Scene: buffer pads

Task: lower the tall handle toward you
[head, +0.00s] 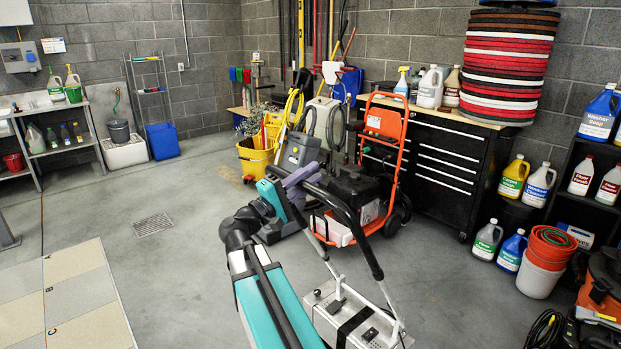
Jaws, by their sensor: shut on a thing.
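The tall handle (347,213) is a bent bar with a black grip on pale metal tubes. It rises at a tilt from a low silver machine base (350,318) with a black strap, in the lower middle of the head view. My gripper (301,178) is at the upper left end of the black grip and is shut on it. My teal arm comes up from the bottom edge, left of the handle. The fingertips are small and partly merge with the bar, so their exact contact is hard to see.
A black tool chest (455,168) lines the back wall. Bottles and orange buckets (547,255) are at right. Open floor with a drain (153,225) lies left.

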